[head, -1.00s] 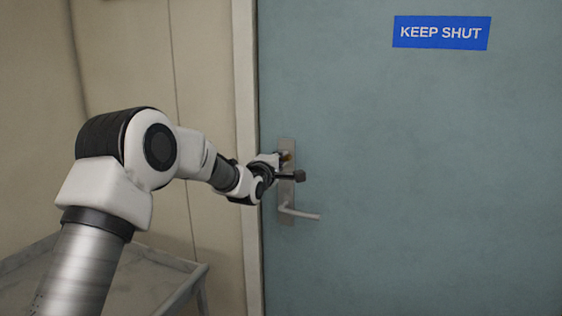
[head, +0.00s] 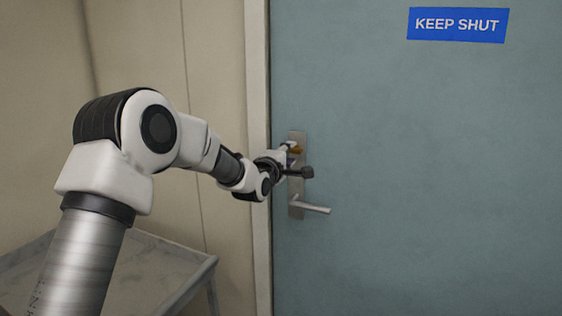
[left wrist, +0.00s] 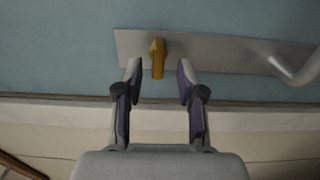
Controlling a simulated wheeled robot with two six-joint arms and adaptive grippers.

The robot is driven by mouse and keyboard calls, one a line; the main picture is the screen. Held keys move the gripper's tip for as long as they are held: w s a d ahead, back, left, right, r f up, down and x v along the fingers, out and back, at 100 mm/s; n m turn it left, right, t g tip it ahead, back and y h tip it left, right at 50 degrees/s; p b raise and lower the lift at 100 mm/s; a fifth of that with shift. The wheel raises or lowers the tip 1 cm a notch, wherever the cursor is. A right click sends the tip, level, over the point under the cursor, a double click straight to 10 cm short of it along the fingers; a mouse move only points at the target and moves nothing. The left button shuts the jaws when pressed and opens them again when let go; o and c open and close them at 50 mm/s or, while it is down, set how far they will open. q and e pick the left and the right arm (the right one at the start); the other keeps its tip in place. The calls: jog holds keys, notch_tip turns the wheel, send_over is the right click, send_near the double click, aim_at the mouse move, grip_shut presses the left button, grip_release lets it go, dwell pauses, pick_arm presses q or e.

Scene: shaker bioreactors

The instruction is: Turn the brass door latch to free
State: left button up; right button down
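The brass latch (head: 294,149) is a small turn piece on the upper part of a metal plate (head: 297,204) on the blue-green door (head: 420,170). My left gripper (head: 297,163) is at the plate and partly hides the area just below the latch. In the left wrist view, the brass latch (left wrist: 157,57) points down between the two fingertips of my left gripper (left wrist: 159,70). The fingers are apart, with a gap on each side of the latch. My right gripper is not in view.
A lever handle (head: 311,205) sticks out low on the plate, also visible in the left wrist view (left wrist: 298,67). A blue KEEP SHUT sign (head: 458,24) is on the door. The door frame (head: 258,230) and a grey table (head: 150,275) are at left.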

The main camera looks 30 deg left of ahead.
pick_arm(q)
jog(key=s, duration=1)
jog(key=shift+d, duration=0.3)
